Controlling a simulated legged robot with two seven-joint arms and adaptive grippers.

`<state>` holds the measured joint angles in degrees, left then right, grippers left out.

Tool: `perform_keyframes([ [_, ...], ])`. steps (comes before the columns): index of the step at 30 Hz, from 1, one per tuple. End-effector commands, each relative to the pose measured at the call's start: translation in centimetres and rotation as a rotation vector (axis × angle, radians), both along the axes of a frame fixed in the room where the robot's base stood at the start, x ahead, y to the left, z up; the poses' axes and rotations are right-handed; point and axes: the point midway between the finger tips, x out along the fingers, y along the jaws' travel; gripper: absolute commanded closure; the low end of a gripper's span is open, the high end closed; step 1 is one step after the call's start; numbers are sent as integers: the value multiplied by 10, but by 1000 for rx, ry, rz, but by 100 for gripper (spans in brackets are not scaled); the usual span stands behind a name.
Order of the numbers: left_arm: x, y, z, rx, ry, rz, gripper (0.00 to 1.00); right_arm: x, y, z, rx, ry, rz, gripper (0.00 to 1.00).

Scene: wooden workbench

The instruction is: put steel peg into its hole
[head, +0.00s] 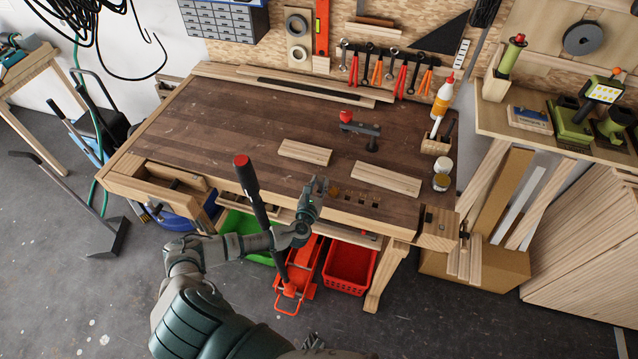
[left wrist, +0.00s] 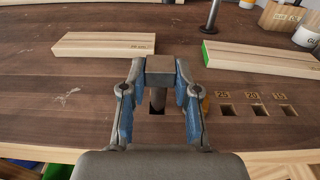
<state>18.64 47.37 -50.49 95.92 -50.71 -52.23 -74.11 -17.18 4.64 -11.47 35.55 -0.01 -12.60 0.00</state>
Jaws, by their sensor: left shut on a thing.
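My left gripper (head: 318,187) is over the front edge area of the workbench. In the left wrist view its blue-padded fingers (left wrist: 158,88) are shut on the grey steel peg (left wrist: 160,66), which has a square-looking top and points down. Below the peg is a dark opening (left wrist: 157,112) in the bench top, partly hidden by peg and fingers. I cannot tell whether the tip is inside it or above it. To its right is a row of square holes (left wrist: 256,111) with tags reading 25, 20 and 15. My right gripper is not in view.
Two wooden boards (head: 305,152) (head: 386,179) lie on the workbench (head: 215,115) behind the holes. A dark holdfast (head: 362,129) with a red knob stands behind them. Jars (head: 441,182) and a glue bottle (head: 443,97) are at the right. The bench's left half is clear.

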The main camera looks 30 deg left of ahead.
Motion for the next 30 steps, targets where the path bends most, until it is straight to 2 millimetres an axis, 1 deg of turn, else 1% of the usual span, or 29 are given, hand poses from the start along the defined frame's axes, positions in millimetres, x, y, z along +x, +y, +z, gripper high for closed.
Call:
perform_keyframes([
  [30,0,-2,-36,-3,1,-4,100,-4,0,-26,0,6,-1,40],
])
